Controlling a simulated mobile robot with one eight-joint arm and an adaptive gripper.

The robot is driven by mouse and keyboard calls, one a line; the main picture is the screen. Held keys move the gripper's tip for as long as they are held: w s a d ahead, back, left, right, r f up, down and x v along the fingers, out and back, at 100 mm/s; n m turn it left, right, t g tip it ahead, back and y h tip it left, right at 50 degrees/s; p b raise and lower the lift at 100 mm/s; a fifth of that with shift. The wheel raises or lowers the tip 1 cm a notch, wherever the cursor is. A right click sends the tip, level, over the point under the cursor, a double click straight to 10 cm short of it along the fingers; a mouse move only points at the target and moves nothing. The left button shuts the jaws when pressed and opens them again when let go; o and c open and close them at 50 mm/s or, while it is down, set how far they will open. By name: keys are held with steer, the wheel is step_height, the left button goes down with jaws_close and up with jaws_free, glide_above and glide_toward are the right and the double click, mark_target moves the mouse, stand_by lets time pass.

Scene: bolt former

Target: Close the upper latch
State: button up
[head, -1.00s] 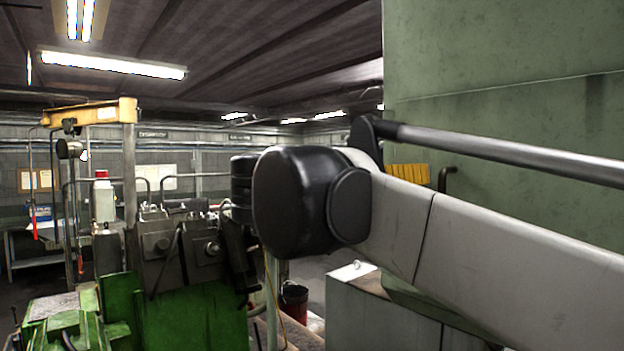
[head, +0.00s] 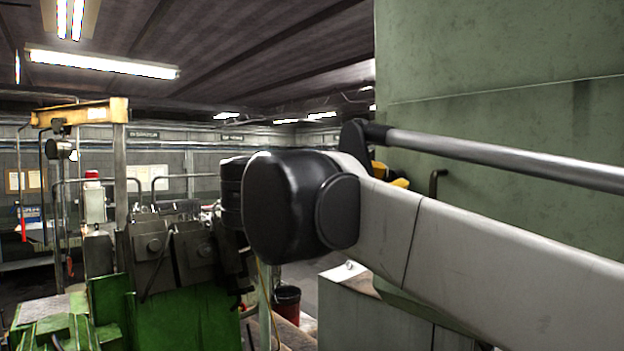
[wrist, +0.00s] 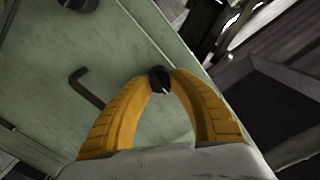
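A dark L-shaped handle (head: 436,183), which looks like the latch, sticks out from the green cabinet (head: 500,130) at right in the head view. It also shows left of my fingers in the wrist view (wrist: 86,88). My gripper has yellow fingers (wrist: 160,80) that arch together, with dark tips meeting over the green panel in the wrist view. It looks shut, with nothing clearly held and the handle apart from it. In the head view my gripper is mostly hidden behind my arm; only a bit of yellow (head: 397,181) shows.
A green machine (head: 180,315) with grey metal blocks stands at lower left. A grey box-like surface (head: 350,310) lies below my arm. A dark bucket (head: 287,300) stands on the floor between them. A dark round part (wrist: 78,4) shows at the wrist view's top left.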

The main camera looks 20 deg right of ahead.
steer(key=shift+s+a, duration=0.1)
steer(key=shift+a, duration=0.1)
jaws_close()
steer(key=n, duration=1.1)
steer(key=shift+p, duration=0.4)
steer(key=o, duration=1)
jaws_free()
steer(key=shift+d, duration=0.15)
steer(key=shift+o, duration=1.4)
steer(key=shift+d, duration=0.15)
steer(key=v, duration=0.8)
